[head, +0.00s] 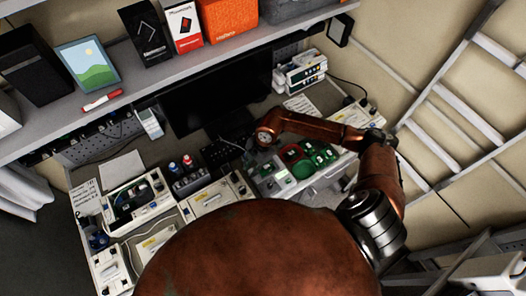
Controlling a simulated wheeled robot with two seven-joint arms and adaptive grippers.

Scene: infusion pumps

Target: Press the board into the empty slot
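Several green boards (323,153) lie on the right part of the desk, with a dark red round shape (291,153) beside them. They are too small to tell which is the task's board. Next to them is a light grey unit (270,183) with small green parts; an empty slot cannot be made out. My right arm comes in from the right and bends over the boards. My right gripper (247,158) hangs down near that unit's left end, small and dark; its finger opening and any held thing cannot be made out. My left gripper is not in view.
Open pump housings (137,199) and a pale case (213,200) cover the desk's left and middle. A dark monitor (218,92) stands at the back under a shelf (150,85) holding boxes and a picture. A ladder (455,105) leans at the right.

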